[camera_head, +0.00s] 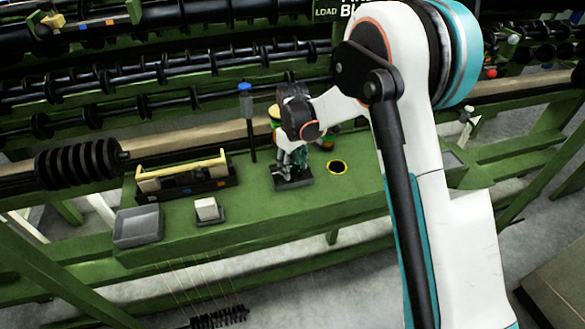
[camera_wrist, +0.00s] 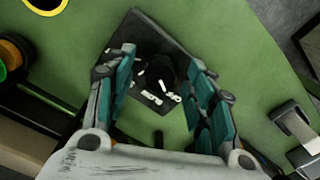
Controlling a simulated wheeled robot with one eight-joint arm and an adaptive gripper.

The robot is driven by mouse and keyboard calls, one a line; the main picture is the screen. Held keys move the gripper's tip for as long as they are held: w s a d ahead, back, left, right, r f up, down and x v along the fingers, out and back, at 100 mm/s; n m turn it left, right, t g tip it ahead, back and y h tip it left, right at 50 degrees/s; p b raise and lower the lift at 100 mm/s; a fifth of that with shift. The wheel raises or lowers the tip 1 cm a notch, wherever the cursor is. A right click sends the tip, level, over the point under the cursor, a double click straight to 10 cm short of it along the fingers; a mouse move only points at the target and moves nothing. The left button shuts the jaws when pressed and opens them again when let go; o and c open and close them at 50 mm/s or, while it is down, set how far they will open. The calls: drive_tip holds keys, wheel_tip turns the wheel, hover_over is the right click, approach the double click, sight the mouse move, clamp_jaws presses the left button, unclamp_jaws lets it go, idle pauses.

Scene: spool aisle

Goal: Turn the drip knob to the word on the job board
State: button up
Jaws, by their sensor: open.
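The drip knob's black plate (camera_head: 300,184) lies on the green bench under my gripper (camera_head: 290,163). The job board (camera_head: 325,13) is at the top edge, showing "LOAD" and "BL"; the rest is cut off or hidden by my arm.
A yellow-ringed hole (camera_head: 337,167) is right of the plate. A blue-topped post (camera_head: 247,112) stands behind left. A tool tray with a yellow handle (camera_head: 183,168), a grey tray (camera_head: 138,226) and a white block (camera_head: 206,208) are at left. Spool racks fill the back.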

drive_tip(key=shift+f, duration=0.2)
drive_tip(key=c, duration=1.1)
drive_tip(key=shift+o, duration=0.2)
drive_tip(key=m, duration=1.4)
drive_tip(key=shift+p, duration=0.35)
